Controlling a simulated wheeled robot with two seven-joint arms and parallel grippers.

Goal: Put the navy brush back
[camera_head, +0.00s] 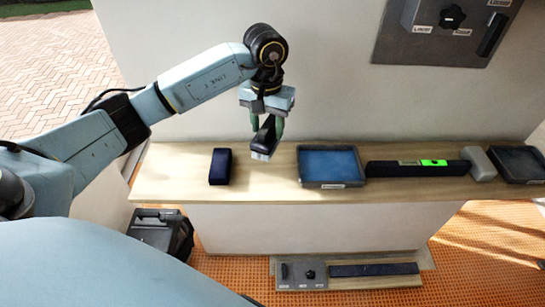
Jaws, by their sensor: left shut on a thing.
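My left gripper (267,127) reaches in from the left and points down above the wooden shelf (270,188). It is shut on the navy brush (264,140), a dark body with a pale underside, held between the navy block and the blue tray. I cannot tell whether the underside touches the shelf. A navy block (220,166) lies on the shelf to the left of the gripper, apart from it. The blue tray (330,164) sits to the right, looking empty. My right gripper is not in view.
A black level with a green display (433,162), a grey block (478,163) and a dark tray (520,164) line the shelf's right side. A grey panel with a knob (445,30) is on the wall. A black case (160,232) and a low panel (300,273) are below.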

